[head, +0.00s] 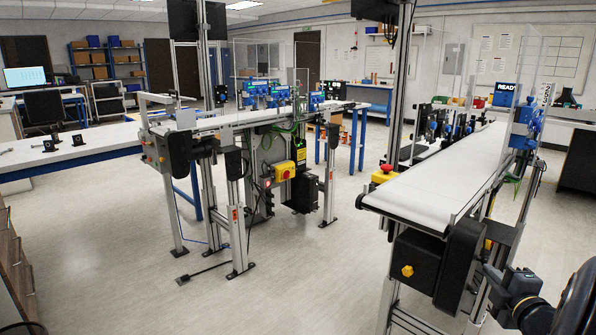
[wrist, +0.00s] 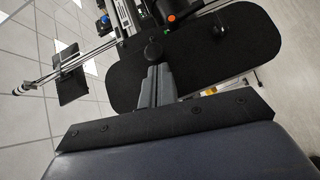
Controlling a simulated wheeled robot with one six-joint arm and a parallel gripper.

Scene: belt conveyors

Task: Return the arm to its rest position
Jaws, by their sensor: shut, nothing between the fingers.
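My gripper (wrist: 157,82) shows in the wrist view, with its two grey fingers together in the middle of the picture and nothing between them. The dark housing with a black edge fills the bottom of that view. In the head view, part of my arm (head: 522,300) shows at the lower right, beside the right conveyor (head: 440,182).
The right conveyor's white belt is bare at its near end, with a red emergency stop (head: 384,174) beside it. A second conveyor (head: 225,122) stands left of centre, with a white bench (head: 75,142) at the far left. The floor (head: 300,275) between the conveyors is clear.

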